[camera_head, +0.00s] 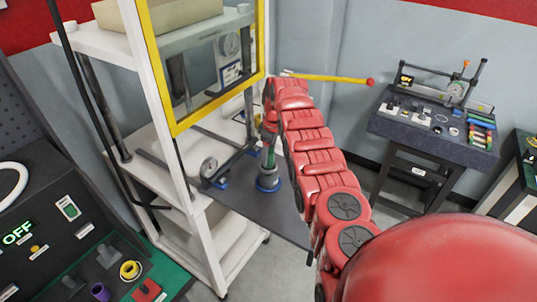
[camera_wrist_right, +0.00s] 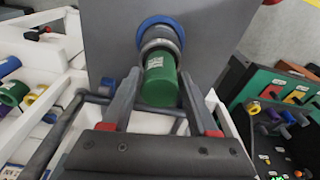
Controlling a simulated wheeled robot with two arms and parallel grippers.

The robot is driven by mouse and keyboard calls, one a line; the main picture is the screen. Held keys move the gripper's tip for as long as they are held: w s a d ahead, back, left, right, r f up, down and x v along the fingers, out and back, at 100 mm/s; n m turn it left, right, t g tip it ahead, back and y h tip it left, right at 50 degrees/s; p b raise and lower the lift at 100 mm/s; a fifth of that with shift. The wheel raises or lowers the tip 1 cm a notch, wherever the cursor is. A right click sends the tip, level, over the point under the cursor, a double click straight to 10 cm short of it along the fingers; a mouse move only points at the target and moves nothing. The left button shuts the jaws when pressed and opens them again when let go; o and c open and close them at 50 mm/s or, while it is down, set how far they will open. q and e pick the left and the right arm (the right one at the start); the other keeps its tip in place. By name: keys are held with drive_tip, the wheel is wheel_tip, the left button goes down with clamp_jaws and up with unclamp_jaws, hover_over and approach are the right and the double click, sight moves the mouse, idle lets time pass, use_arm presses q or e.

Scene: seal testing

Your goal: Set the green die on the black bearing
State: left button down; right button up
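The green die (camera_wrist_right: 160,82) is a green cylinder with a small white label. In the right wrist view it stands end-on against a grey stepped cylinder (camera_wrist_right: 160,42) with a blue ring at its base. I cannot tell for certain whether this dark grey piece is the black bearing. My right gripper (camera_wrist_right: 159,76) is open, with a finger on each side of the die and narrow gaps. In the head view, the die (camera_head: 269,160) shows as a thin green strip above the blue-ringed base (camera_head: 268,182), partly hidden by my right arm. My left gripper is not in view.
The base stands on a dark plate (camera_head: 255,210) in front of a white frame with a yellow-edged window (camera_head: 215,60). A control console (camera_head: 70,220) is at the left; a bench (camera_head: 430,135) stands at the right.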

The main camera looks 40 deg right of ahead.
drive_tip(key=o, duration=0.6)
drive_tip(key=shift+c, duration=0.2)
drive_tip(key=shift+r+b, duration=0.35)
drive_tip(key=shift+r, duration=1.15)
wheel_tip(320, 180, up, 7)
drive_tip(key=p, duration=0.4)
drive_tip(key=shift+f+p, duration=0.1)
drive_tip(key=shift+p, duration=0.3)
drive_tip(key=shift+s+f, duration=0.1)
drive_tip(key=shift+f, duration=0.05)
drive_tip(key=shift+f, duration=0.1)
